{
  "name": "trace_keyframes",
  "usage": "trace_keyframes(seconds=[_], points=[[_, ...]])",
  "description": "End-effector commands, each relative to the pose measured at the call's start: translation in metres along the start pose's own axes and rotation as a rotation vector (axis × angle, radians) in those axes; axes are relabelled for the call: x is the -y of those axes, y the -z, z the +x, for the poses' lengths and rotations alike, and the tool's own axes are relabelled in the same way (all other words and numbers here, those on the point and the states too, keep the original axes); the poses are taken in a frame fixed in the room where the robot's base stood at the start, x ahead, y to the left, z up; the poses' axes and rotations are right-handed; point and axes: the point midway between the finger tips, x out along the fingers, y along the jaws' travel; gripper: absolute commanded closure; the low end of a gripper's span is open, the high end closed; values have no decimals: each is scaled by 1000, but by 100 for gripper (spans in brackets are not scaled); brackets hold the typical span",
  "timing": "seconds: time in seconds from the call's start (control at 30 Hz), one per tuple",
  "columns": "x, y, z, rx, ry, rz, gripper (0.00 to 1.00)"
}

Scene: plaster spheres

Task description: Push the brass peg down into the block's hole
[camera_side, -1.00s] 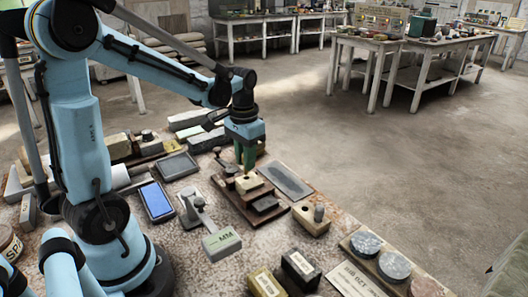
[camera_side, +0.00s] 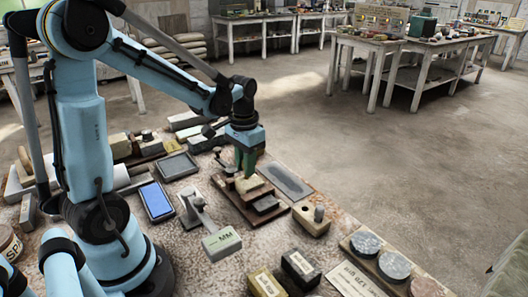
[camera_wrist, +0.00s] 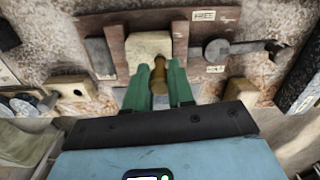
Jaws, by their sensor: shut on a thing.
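My gripper (camera_wrist: 158,88) has two green fingers shut on the brass peg (camera_wrist: 158,73). The peg's rounded upper part shows between the fingers in the wrist view. The cream block (camera_wrist: 148,45) lies just beyond the peg there, and the peg overlaps its near edge. In the side view my gripper (camera_side: 244,164) is low over the cream block (camera_side: 251,185), at its back edge. The fingers hide the peg in that view. The hole is hidden, so I cannot tell whether the peg's tip is in it.
The block sits on a brown board (camera_side: 228,192) beside a dark grey slab (camera_side: 266,203).

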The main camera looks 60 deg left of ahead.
Motion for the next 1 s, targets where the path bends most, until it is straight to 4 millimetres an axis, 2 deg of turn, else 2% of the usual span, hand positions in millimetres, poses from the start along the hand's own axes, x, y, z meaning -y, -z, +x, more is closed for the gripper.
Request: trace_keyframes(seconds=[0.77, 0.8, 0.97, 1.0], points=[[0, 0, 17, 0, 0, 0, 100], [0, 0, 17, 0, 0, 0, 73], [0, 0, 17, 0, 0, 0, 48], [0, 0, 17, 0, 0, 0, 48]])
